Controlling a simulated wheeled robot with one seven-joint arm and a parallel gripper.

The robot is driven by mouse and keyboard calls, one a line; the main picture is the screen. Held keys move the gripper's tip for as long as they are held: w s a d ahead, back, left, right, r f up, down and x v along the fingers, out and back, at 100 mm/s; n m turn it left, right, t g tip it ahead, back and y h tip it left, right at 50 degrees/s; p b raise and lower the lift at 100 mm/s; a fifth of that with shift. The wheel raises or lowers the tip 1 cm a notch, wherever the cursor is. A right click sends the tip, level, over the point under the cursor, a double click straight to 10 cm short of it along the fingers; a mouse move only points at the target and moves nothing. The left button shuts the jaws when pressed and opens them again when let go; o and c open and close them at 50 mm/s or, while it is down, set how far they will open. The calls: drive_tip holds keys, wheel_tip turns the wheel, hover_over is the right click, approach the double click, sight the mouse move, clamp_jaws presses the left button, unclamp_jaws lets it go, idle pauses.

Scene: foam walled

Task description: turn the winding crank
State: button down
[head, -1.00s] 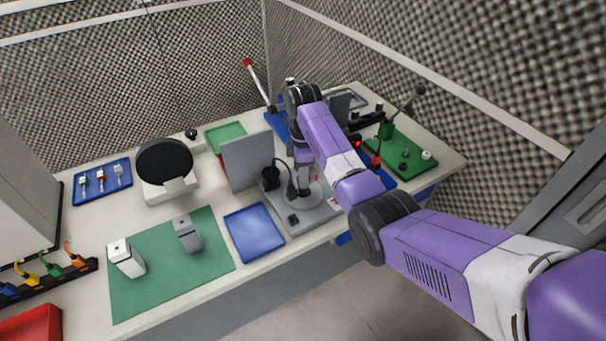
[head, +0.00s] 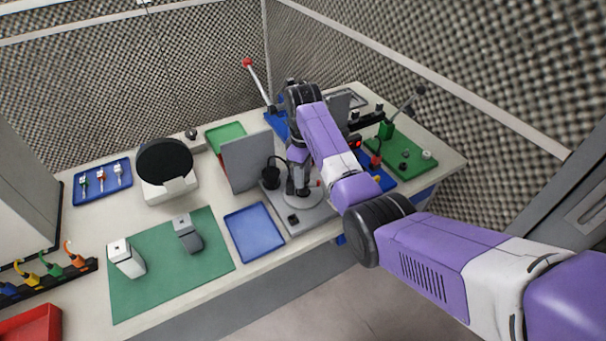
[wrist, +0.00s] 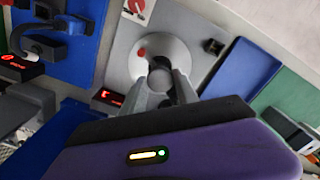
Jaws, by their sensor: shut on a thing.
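The winding crank is a pale round disc (head: 303,203) on a grey base plate (head: 322,214) near the front of the bench. In the wrist view the disc (wrist: 176,52) carries a small red mark (wrist: 141,53) near its rim. My gripper (head: 297,190) is over the disc, pointing down. In the wrist view my gripper (wrist: 168,84) has its grey fingers at the disc's lower edge, shut on a part of the crank, apparently its handle. The fingers largely hide the held part.
A grey upright panel (head: 246,160) stands behind and left of the crank. A blue tray (head: 254,231) lies left of the base plate. A small black block (wrist: 212,46) sits on the plate. A red-lit display (wrist: 108,97) is close by. A green board (head: 405,160) stands to the right.

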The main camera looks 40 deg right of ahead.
drive_tip(key=shift+r+m, duration=0.15)
drive_tip(key=shift+m, duration=12.95)
drive_tip(key=shift+w+m, duration=0.1)
drive_tip(key=shift+m, duration=2.6)
drive_tip(key=shift+m+b, duration=0.5)
drive_tip(key=shift+m, duration=2.1)
drive_tip(key=shift+m+b, duration=0.55)
drive_tip(key=shift+m, duration=1.45)
drive_tip(key=shift+m, duration=0.5)
